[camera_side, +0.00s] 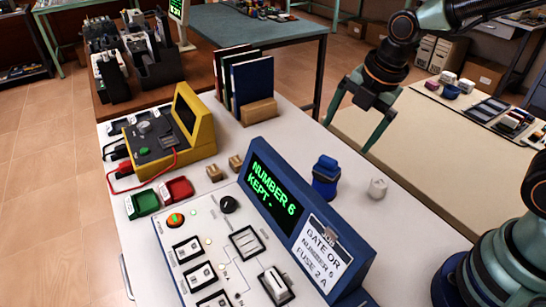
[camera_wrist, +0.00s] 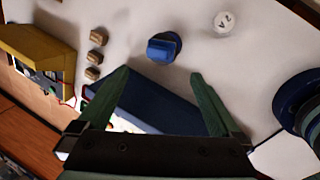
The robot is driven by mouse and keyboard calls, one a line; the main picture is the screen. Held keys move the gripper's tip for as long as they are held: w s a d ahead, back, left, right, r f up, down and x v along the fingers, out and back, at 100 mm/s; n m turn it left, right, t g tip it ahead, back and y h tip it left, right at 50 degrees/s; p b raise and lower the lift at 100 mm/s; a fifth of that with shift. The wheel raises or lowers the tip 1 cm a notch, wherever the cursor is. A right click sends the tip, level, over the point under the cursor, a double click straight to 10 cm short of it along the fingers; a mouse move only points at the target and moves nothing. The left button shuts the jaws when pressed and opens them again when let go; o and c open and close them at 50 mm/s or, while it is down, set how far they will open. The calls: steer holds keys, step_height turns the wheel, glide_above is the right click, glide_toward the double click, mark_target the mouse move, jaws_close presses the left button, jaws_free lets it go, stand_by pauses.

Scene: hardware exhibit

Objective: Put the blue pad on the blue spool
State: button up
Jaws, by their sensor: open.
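The blue spool (camera_side: 324,188) stands upright on the white table, right of the console. A smaller blue block, which looks like the blue pad (camera_side: 327,163), rests on top of it. In the wrist view the pad (camera_wrist: 161,48) lies over the round dark blue spool (camera_wrist: 175,39) and hides part of it. My gripper (camera_side: 346,138) is open and empty, above the table and apart from the pad. In the wrist view its fingers (camera_wrist: 160,73) are spread, with the pad beyond the tips. Exact contact between pad and spool is too small to tell.
A blue console (camera_side: 276,222) with a green display stands left of the spool. A white marked piece (camera_side: 377,188) sits close on its right. Wooden blocks (camera_side: 236,162), a yellow instrument (camera_side: 190,115) and upright books (camera_side: 252,88) stand farther left and back.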

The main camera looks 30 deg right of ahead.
steer(key=s+d+r+m+t, duration=0.1)
steer(key=s+d+r+m, duration=0.2)
steer(key=m, duration=0.8)
steer(key=s+d+r+m+t, duration=0.1)
steer(key=s+d+r+m, duration=0.2)
steer(key=m, duration=0.8)
steer(key=shift+r+h, duration=0.3)
steer(key=shift+r, duration=0.2)
